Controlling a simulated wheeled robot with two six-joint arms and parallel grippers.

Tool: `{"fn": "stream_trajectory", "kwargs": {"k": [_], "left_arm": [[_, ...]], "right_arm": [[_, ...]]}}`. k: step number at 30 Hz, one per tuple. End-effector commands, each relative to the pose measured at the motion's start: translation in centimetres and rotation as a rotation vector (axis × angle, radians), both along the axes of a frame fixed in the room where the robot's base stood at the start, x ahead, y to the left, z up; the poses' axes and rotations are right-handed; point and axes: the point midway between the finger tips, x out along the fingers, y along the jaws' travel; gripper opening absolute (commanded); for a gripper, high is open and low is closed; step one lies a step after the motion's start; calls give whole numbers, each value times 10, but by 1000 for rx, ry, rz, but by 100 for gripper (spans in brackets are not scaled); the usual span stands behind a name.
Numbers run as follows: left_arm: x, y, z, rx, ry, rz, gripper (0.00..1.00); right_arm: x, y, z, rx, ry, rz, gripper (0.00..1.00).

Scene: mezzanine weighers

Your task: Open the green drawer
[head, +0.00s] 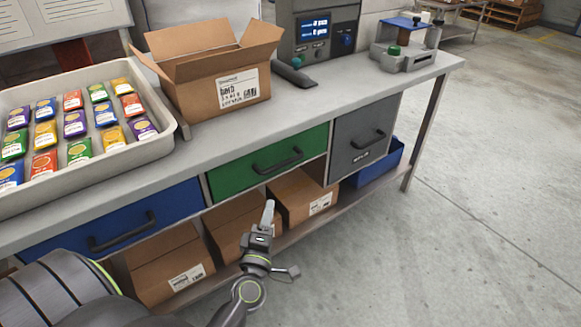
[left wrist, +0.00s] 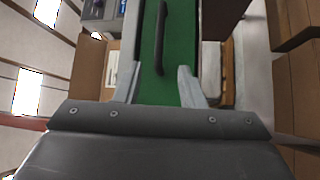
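The green drawer (head: 240,176) is set under the bench top, between a blue drawer and a grey one. Its front looks flush, so it is closed. Its dark bar handle (head: 278,161) crosses the front. My left gripper (head: 268,212) is below and in front of the handle, apart from it, pointing toward the drawer. In the left wrist view, the handle (left wrist: 161,40) runs upright in the picture, ahead of the two spread, empty fingers (left wrist: 159,88). The green front (left wrist: 180,50) fills the space beyond them. My right gripper is not in view.
A blue drawer (head: 125,222) and a grey drawer (head: 362,138) flank the green one. Cardboard boxes (head: 300,196) stand on the shelf below. An open carton (head: 217,90), a tray of packets (head: 165,150) and a weigher (head: 318,30) stand on top. The floor at right is clear.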

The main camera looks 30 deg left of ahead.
Motion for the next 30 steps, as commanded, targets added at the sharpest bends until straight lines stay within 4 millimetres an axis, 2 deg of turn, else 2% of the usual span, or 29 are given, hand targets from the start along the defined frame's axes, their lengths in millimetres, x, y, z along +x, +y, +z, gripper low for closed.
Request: {"fn": "stream_trajectory", "kwargs": {"k": [4,21,24,30], "left_arm": [[24,9,7,6,0,-3,36],[128,51,21,6,1,-1,36],[139,55,21,6,1,-1,36],[150,60,23,5,2,-1,36]], "right_arm": [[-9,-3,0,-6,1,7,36],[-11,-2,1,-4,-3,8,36],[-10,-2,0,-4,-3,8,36],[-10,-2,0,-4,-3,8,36]]}}
